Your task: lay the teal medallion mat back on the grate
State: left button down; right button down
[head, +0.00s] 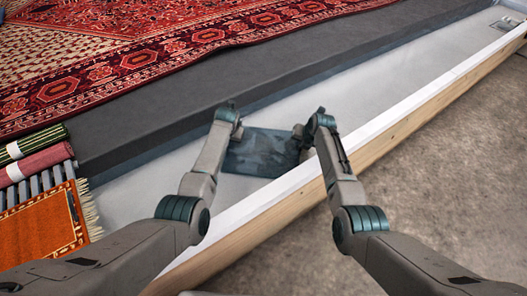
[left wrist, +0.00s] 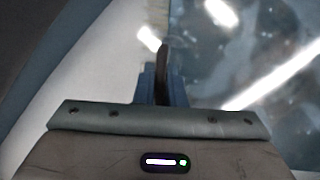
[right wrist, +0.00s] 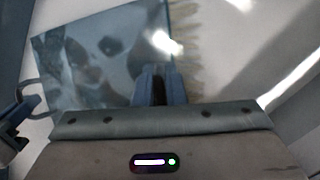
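The teal medallion mat (head: 262,152) is a dark blue-teal piece with blotchy patterning, spread out flat in the pale trough. It also shows in the left wrist view (left wrist: 235,65) and the right wrist view (right wrist: 105,55), where pale fringe lines its edge. My left gripper (head: 233,108) is at its left edge, with fingers close together on that edge. My right gripper (head: 313,122) is at its fringed right edge, fingers also together there. Both look shut on the mat, though the pinched bits are hidden. The slatted grate (head: 38,187) is at far left, partly covered.
An orange rug (head: 42,230) and rolled green (head: 30,146) and red (head: 36,166) mats lie on the grate. A large red patterned rug (head: 130,60) lies beyond the dark ledge (head: 200,95). The trough's wood-and-white wall (head: 400,120) runs along the near side; a drain (head: 508,24) is at far right.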

jog(key=shift+r, duration=0.1)
dwell(0.3)
